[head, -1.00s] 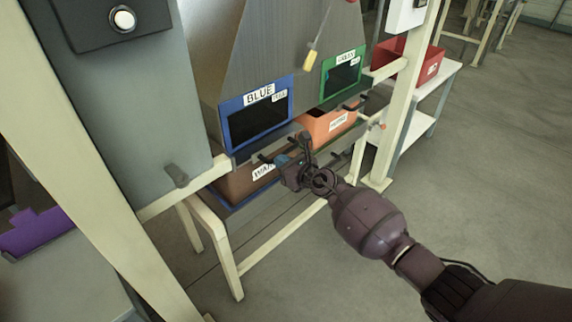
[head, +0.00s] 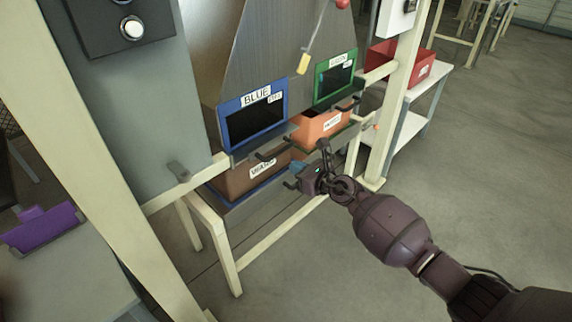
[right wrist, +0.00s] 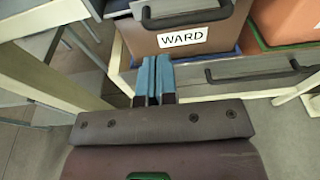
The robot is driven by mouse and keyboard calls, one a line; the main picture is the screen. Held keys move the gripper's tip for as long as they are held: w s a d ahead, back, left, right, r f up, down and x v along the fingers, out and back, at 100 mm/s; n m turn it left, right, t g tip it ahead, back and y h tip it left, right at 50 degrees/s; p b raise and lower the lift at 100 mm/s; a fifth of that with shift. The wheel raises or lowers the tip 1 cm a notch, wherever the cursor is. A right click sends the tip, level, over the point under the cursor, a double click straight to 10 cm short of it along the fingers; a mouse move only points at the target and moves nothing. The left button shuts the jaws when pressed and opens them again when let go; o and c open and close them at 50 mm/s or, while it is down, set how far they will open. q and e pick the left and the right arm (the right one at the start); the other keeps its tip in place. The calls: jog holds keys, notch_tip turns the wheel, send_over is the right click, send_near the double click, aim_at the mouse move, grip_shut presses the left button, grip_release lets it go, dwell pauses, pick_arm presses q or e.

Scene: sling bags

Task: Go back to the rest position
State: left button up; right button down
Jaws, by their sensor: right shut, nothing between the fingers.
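My right gripper (head: 297,168) reaches in from the lower right in the head view, in front of the lower bins of the sorting stand. In the right wrist view its two blue fingertips (right wrist: 152,75) are pressed together with nothing between them. They point toward the brown bin (right wrist: 178,42) labelled WARD, which also shows in the head view (head: 235,180), and appear apart from it. No sling bag can be made out. My left gripper is not in view.
The stand has a blue-framed opening (head: 225,125) and a green-framed one (head: 319,90) above the bins, with dark handles (head: 272,150) jutting out. An orange bin (head: 310,132) sits beside the brown one. A red bin (head: 425,72) is on a white table. Open floor (head: 480,170) lies to the right.

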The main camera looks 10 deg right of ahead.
jog(key=shift+p+v, duration=0.65)
jog(key=shift+v, duration=2.4)
notch_tip(320, 180, up, 8)
jog(key=d+m+t+h, duration=0.15)
jog(key=m+t, duration=0.35)
jog(key=m, duration=1.2)
jog(key=s+d+f+m+g+h, duration=0.2)
jog(key=s+f+m, duration=0.4)
jog(key=s, duration=0.6)
jog(key=s+d+f+m+g+h, duration=0.2)
jog(key=s+d+f+m, duration=0.3)
jog(key=s+m, duration=0.6)
jog(key=s+d+f+m+g+h, duration=0.2)
jog(key=s+d+f+m+h, duration=0.2)
jog(key=s+f+m, duration=0.4)
jog(key=s, duration=0.5)
jog(key=shift+s+f+m, duration=0.25)
jog(key=shift+f+m, duration=0.05)
jog(key=shift+d, duration=0.15)
